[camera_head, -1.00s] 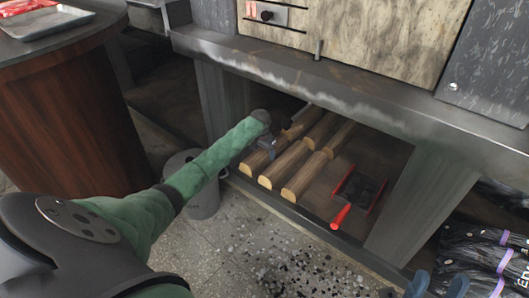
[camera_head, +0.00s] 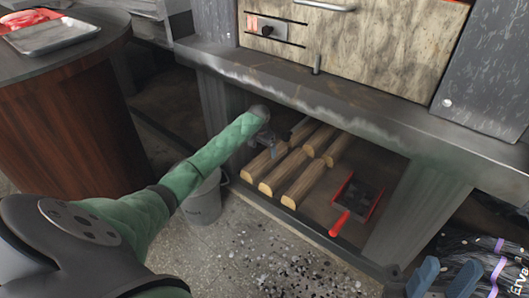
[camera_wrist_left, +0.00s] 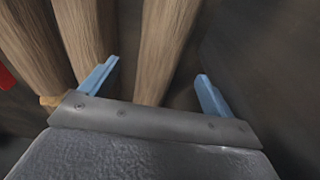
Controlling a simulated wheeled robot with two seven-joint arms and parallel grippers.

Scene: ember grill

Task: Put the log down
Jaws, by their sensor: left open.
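Several split wooden logs lie side by side on the shelf under the grill. The leftmost front log (camera_head: 258,167) lies just below my left gripper (camera_head: 267,143). In the left wrist view this log (camera_wrist_left: 166,45) runs between the two separated blue fingers of my left gripper (camera_wrist_left: 155,88), with a gap on its right side. Two more logs, a middle log (camera_head: 282,174) and a right log (camera_head: 304,184), lie beside it. My right gripper (camera_head: 444,277) shows at the bottom right, its blue fingers apart with nothing seen between them.
A red-handled dustpan (camera_head: 358,192) lies right of the logs. The shelf's front edge (camera_head: 300,222) and the grill's ledge (camera_head: 340,103) bound the opening. A grey bucket (camera_head: 203,204) stands on the floor beneath my left arm. Dark bags (camera_head: 500,250) are at the lower right.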

